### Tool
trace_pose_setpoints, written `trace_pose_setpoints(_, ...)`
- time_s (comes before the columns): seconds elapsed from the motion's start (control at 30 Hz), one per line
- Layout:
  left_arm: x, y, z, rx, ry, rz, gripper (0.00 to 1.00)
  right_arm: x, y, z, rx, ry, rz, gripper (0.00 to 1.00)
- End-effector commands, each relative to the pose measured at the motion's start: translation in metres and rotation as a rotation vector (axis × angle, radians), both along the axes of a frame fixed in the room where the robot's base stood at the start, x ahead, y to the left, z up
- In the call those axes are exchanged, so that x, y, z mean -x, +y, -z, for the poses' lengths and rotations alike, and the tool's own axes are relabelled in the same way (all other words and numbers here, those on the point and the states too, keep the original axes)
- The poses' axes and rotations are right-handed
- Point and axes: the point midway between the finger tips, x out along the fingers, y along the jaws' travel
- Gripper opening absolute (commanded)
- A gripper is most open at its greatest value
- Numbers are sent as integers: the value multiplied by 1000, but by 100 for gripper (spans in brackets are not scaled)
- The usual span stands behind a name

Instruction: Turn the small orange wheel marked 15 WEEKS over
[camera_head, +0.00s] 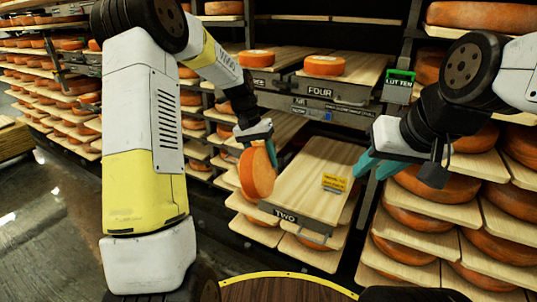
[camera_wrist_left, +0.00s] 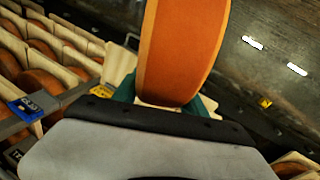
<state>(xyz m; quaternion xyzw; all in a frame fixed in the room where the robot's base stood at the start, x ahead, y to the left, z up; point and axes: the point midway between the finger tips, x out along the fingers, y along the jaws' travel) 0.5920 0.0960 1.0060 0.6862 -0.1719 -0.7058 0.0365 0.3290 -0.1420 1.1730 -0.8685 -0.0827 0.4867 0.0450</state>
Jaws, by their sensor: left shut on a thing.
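A small orange cheese wheel (camera_head: 257,173) is held on edge, tilted upright, in the head view. My left gripper (camera_head: 268,144) is shut on its upper rim and holds it at the left edge of the board labelled TWO (camera_head: 305,190). The orange wheel also fills the top middle of the left wrist view (camera_wrist_left: 182,45), between the teal fingers. No 15 WEEKS mark shows on its visible side. My right gripper (camera_head: 374,163) is at the right edge of the board, with teal fingers; the gap between them is unclear.
Racks of large wheels (camera_head: 430,185) stand right. A round wooden top (camera_head: 285,288) is in front.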

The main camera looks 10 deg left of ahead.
Motion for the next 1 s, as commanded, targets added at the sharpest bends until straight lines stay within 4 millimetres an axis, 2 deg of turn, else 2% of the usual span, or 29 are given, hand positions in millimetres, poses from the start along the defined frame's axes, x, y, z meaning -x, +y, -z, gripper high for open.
trace_pose_setpoints(0.27,-1,5,1,299,60,-10,0,0,0,0,0,0,0,33)
trace_pose_setpoints(0.7,-1,6,5,883,175,-5,0,0,0,0,0,0,0,33)
trace_pose_setpoints(1.0,-2,6,6,1160,226,-3,0,0,0,0,0,0,0,33)
